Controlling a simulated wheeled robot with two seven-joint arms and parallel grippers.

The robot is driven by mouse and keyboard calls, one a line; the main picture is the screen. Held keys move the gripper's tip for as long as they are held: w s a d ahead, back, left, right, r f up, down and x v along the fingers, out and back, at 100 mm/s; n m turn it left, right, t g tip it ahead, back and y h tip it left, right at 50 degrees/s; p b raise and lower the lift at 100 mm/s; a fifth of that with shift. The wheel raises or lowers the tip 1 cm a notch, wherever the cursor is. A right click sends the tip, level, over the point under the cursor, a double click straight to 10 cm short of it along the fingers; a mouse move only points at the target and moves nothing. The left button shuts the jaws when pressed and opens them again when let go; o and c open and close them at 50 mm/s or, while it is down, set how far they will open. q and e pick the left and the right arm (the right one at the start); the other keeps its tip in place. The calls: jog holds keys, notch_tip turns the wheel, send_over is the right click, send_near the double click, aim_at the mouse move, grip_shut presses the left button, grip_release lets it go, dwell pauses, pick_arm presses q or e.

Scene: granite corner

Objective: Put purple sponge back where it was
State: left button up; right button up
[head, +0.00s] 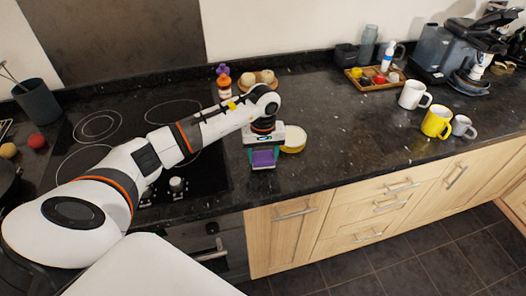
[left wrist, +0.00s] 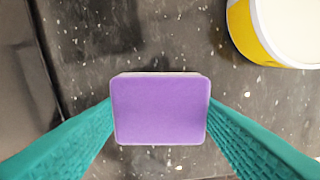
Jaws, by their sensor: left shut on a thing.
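The purple sponge (head: 264,158) is between the fingers of my left gripper (head: 263,163) in the head view, over the dark counter near its front edge. In the left wrist view, the sponge's flat purple face (left wrist: 160,108) fills the space between the two teal fingers of my left gripper (left wrist: 160,112), which are shut on its sides. I cannot tell whether the sponge touches the counter. My right gripper is not in view.
A yellow-and-white round tub (head: 293,139) stands just right of the sponge. The black hob (head: 120,135) lies to the left. White and yellow mugs (head: 436,121) and a wooden tray (head: 352,75) stand farther right. The counter between is clear.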

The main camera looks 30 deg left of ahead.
pick_arm(q)
jog(key=shift+f, duration=0.2)
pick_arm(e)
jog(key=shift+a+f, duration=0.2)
pick_arm(q)
jog(key=o, duration=1.3)
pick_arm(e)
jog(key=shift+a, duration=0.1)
pick_arm(q)
jog(key=shift+r+p, duration=0.55)
jog(key=shift+r, duration=0.6)
jog(key=shift+r+p, duration=1.55)
jog(key=shift+r, duration=1.85)
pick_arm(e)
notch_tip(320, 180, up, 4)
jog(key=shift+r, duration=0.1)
pick_arm(q)
jog(key=shift+f, duration=0.1)
